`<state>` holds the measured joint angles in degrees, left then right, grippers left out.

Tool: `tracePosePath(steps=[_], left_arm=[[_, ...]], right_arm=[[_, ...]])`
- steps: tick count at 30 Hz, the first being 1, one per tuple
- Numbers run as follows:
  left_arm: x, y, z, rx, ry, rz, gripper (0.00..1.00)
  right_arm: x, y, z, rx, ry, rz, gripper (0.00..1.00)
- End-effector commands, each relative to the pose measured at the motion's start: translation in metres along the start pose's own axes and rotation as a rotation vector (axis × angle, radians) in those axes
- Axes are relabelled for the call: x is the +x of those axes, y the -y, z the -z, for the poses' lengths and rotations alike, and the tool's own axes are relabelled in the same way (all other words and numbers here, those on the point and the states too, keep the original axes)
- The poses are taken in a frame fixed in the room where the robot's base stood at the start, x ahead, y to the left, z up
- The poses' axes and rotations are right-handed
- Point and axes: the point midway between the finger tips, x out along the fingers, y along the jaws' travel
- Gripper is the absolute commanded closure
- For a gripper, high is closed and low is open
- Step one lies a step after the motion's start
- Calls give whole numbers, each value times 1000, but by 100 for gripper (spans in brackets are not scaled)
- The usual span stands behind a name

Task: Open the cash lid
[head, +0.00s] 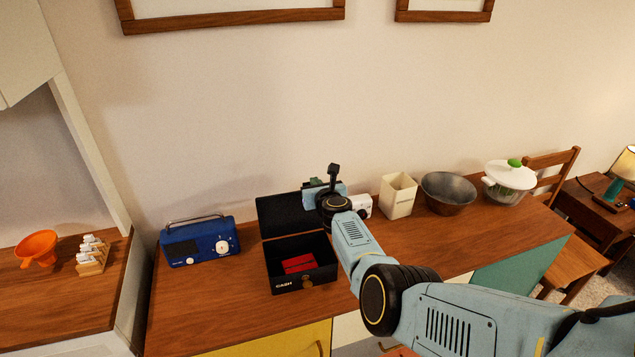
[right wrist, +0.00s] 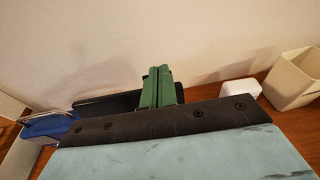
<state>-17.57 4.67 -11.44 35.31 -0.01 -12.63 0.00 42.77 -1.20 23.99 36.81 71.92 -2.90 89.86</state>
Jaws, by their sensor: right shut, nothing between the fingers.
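The black cash box (head: 303,284) stands on the wooden counter with red contents (head: 299,263) showing inside. Its black lid (head: 283,214) is open, tipped back toward the wall; in the right wrist view the dark lid (right wrist: 105,105) shows behind the fingers. My right gripper (head: 314,183) is at the lid's right back edge, its fingers shut and empty. In the right wrist view its green fingers (right wrist: 158,87) are together, overlapping the lid in the picture; I cannot tell if they touch it. My left gripper is not in view.
A blue radio (head: 200,241) stands left of the box. To the right are a white object (head: 361,206), a cream container (head: 398,196), a metal bowl (head: 448,193) and a white pot with a green knob (head: 509,181). The counter's front left is clear.

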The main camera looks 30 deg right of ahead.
Motion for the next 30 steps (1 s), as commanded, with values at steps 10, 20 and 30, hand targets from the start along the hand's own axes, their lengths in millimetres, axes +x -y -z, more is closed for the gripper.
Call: tracePosePath(steps=[10, 20, 30], left_arm=[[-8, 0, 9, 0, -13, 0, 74], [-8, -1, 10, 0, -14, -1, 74], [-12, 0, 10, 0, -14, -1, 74]], right_arm=[[10, -2, -3, 2, -64, -5, 100], [10, -3, -3, 2, -71, -7, 100], [10, -3, -7, 3, -71, -7, 100]])
